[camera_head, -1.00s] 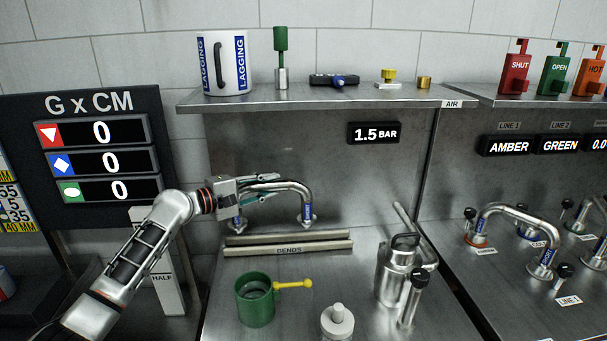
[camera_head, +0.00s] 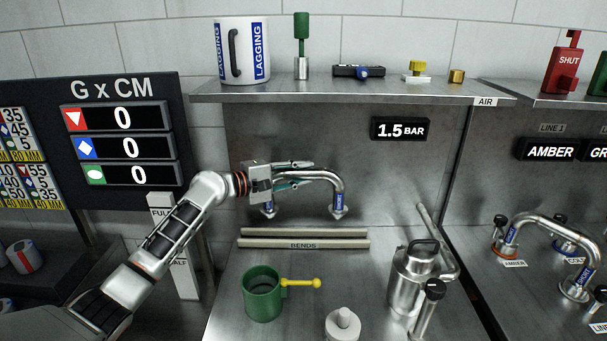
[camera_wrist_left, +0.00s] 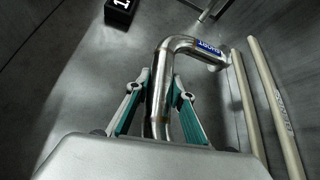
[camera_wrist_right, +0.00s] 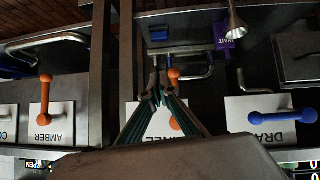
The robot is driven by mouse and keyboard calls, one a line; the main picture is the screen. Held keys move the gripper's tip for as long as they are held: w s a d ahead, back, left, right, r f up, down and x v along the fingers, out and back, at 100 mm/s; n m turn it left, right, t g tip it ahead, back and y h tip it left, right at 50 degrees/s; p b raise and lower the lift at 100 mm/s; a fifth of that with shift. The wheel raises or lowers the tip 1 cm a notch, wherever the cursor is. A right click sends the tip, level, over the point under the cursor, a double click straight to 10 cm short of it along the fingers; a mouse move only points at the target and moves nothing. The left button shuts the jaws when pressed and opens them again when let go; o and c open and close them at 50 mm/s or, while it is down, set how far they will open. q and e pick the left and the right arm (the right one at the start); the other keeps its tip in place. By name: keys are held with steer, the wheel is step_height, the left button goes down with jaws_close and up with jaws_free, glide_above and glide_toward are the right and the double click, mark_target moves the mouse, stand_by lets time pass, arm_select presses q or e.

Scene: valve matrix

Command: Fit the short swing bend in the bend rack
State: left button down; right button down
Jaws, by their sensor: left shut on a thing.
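The short swing bend (camera_head: 337,187) is a shiny U-shaped pipe with its two ends pointing down and blue labels near the ends. In the left wrist view the label on the bend (camera_wrist_left: 190,45) reads SHORT. My left gripper (camera_head: 303,174) is shut on the top run of the bend and holds it upright, apparently just above or behind the rack. The bend rack (camera_head: 303,244) is a pair of pale rails marked BENDS on the steel bench. Whether the bend's ends touch anything is unclear. My right gripper (camera_wrist_right: 159,97) shows only in the right wrist view, with its fingertips close together and nothing visible between them.
A green cup (camera_head: 262,294) with a yellow handle, a white knobbed piece (camera_head: 342,325) and a metal canister (camera_head: 412,276) stand in front of the rack. A shelf (camera_head: 350,91) overhangs behind. Another bend (camera_head: 546,222) sits on the line panel at right.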

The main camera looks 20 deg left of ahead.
arm_select(q)
steer(key=shift+f+b, duration=0.6)
steer(key=shift+f, duration=0.2)
step_height(320, 180, down, 4)
steer(key=b, duration=0.2)
steer(key=shift+b, duration=0.4)
arm_select(e)
steer(key=shift+w+a+f+y, duration=0.45)
steer(key=shift+w+a, duration=0.2)
steer(key=shift+a, duration=0.25)
steer(key=shift+f, duration=0.15)
arm_select(q)
steer(key=shift+p, duration=0.4)
arm_select(e)
steer(key=shift+r, duration=0.45)
